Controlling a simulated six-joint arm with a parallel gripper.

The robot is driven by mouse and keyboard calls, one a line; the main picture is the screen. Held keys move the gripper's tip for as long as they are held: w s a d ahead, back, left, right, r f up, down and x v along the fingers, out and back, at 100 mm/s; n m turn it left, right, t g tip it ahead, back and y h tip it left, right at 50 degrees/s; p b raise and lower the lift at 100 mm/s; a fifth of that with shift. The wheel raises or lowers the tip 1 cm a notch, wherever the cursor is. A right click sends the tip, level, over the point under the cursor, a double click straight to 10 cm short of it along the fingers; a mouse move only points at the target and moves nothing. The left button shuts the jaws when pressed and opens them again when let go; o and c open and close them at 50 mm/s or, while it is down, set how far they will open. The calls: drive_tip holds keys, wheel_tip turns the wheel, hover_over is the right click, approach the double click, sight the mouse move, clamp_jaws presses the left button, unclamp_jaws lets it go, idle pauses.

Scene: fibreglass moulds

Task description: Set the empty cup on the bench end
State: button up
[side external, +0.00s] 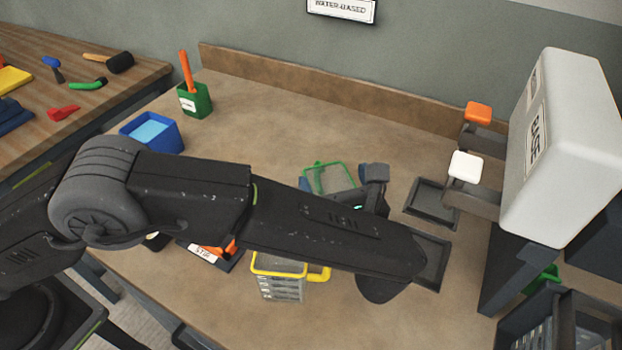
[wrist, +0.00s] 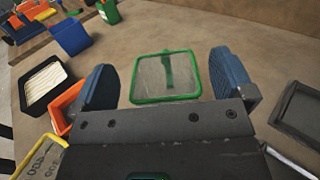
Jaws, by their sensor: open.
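A clear cup with a green rim (side external: 328,178) stands on the brown bench (side external: 280,105); no contents show in it. It also shows in the wrist view (wrist: 165,76), between and beyond the blue finger pads. My gripper (side external: 340,180) is open around or just above this cup; I cannot tell whether the pads touch it. A second clear cup with a yellow rim and handle (side external: 282,283) stands nearer the front, partly behind my arm. Its graduated wall shows at the lower left of the wrist view (wrist: 40,157); its contents are unclear.
A white dispenser marked BASE (side external: 560,150) stands right, with orange (side external: 478,113) and white (side external: 466,166) pads above dark trays (side external: 432,203).

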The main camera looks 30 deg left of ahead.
drive_tip(key=shift+r, duration=0.1)
drive_tip(key=s+a+r+n+g+h, duration=0.2)
drive_tip(key=a+r+n+g, duration=0.25)
drive_tip(key=a, duration=0.55)
drive_tip(key=s+a+r+n+g+h, duration=0.2)
drive_tip(key=a+r+n+g, duration=0.3)
drive_tip(key=a, duration=0.5)
drive_tip(key=s+a+n+t+h, duration=0.1)
drive_tip(key=s+a+n+h, duration=0.3)
drive_tip(key=s+n, duration=0.4)
drive_tip(key=s+a+r+n+t+h, duration=0.1)
drive_tip(key=s+a+n+h, duration=0.3)
drive_tip(key=s+n, duration=0.5)
drive_tip(key=shift+s+a+r+h, duration=0.15)
drive_tip(key=shift+s+r+h, duration=0.1)
drive_tip(key=shift+s+h, duration=0.2)
